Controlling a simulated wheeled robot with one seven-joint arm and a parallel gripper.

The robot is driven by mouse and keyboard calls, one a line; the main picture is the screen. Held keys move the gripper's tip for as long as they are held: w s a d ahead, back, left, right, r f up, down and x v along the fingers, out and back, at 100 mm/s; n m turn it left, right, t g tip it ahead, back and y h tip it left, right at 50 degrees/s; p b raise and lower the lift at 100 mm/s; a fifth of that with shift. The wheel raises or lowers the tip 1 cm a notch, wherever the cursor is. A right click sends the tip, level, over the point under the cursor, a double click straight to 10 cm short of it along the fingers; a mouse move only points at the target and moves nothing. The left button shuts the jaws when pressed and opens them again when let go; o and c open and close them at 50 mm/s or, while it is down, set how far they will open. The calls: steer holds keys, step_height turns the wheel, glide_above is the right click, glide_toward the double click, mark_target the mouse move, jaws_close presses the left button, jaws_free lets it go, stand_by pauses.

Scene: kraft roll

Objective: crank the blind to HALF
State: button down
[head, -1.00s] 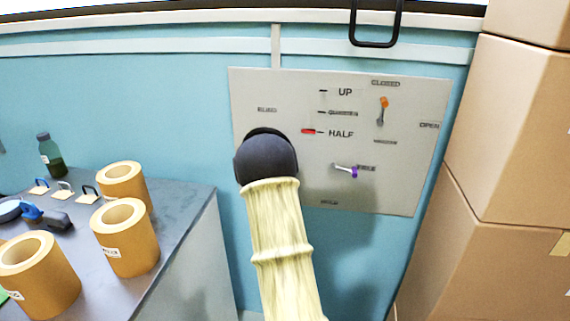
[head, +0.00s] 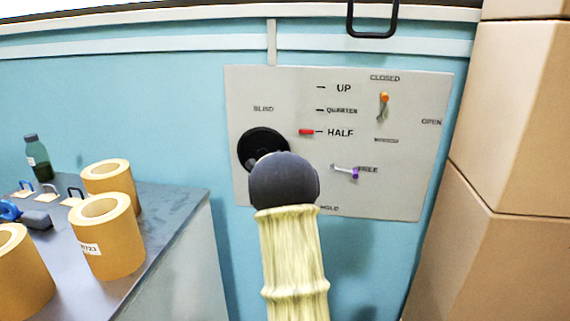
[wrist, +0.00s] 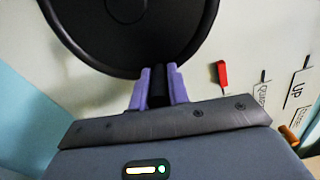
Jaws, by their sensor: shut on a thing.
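A pale panel (head: 400,192) on the blue wall carries a black crank disc (head: 254,137) beside the label BLIND. The disc also shows large in the wrist view (wrist: 195,45). A red pointer (head: 306,132) sits level with the HALF mark; UP and QUARTER are above it. The pointer also shows in the wrist view (wrist: 222,73). My gripper's purple fingers (wrist: 158,85) are shut on a black crank handle (wrist: 159,88) at the disc's rim. In the head view, my arm hides the fingers, the handle and the disc's lower right.
An orange-tipped lever (head: 383,104) points up to CLOSED. Large boxes (head: 510,150) stand at the right. Brown rolls (head: 106,236) and a bottle (head: 38,157) stand on the grey table at the left.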

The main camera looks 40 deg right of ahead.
steer(key=shift+f, duration=0.1)
steer(key=c, duration=1.3)
jaws_free()
steer(key=shift+c, duration=0.2)
steer(key=b+v, duration=0.3)
steer(key=v, duration=1.4)
steer(key=shift+a, duration=0.25)
steer(key=shift+s, duration=0.1)
